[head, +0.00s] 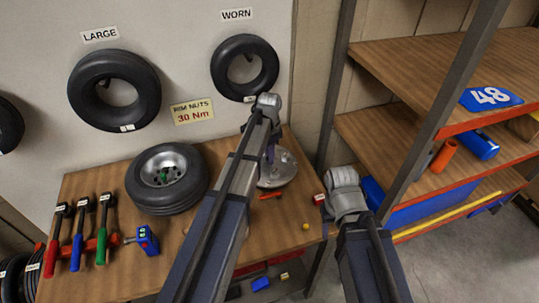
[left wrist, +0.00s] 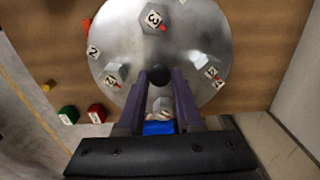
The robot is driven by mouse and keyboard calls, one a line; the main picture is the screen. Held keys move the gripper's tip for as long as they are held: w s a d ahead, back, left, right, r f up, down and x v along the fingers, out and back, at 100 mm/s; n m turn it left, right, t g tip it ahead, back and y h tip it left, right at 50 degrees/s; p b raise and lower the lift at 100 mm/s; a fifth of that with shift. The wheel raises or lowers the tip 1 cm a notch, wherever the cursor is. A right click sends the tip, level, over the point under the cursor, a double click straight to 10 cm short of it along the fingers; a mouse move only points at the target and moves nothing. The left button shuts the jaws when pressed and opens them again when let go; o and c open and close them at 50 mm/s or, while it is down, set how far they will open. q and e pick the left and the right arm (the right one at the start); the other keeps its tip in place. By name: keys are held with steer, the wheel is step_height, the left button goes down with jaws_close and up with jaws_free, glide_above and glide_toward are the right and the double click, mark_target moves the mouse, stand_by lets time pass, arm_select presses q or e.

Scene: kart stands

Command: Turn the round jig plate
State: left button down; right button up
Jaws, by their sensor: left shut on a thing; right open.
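The round jig plate (left wrist: 205,30) is a shiny metal disc lying on the wooden bench. It carries several grey hex nuts with number labels, one marked 3 (left wrist: 153,18). A dark round knob (left wrist: 158,75) stands near its middle. My left gripper (left wrist: 160,76) is over the plate, its purple fingers shut on the knob. In the head view the plate (head: 285,168) is partly hidden by my left arm, and the left gripper (head: 270,150) reaches down to it. My right gripper (head: 327,211) is open near the bench's right edge, mostly hidden by its wrist.
A wheel (head: 168,180) lies left of my left arm. A shelf rack (head: 425,120) stands at the right.

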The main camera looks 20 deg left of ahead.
arm_select(q)
steer(key=n, duration=1.3)
steer(key=shift+n, duration=2.4)
steer(key=c, duration=0.6)
jaws_free()
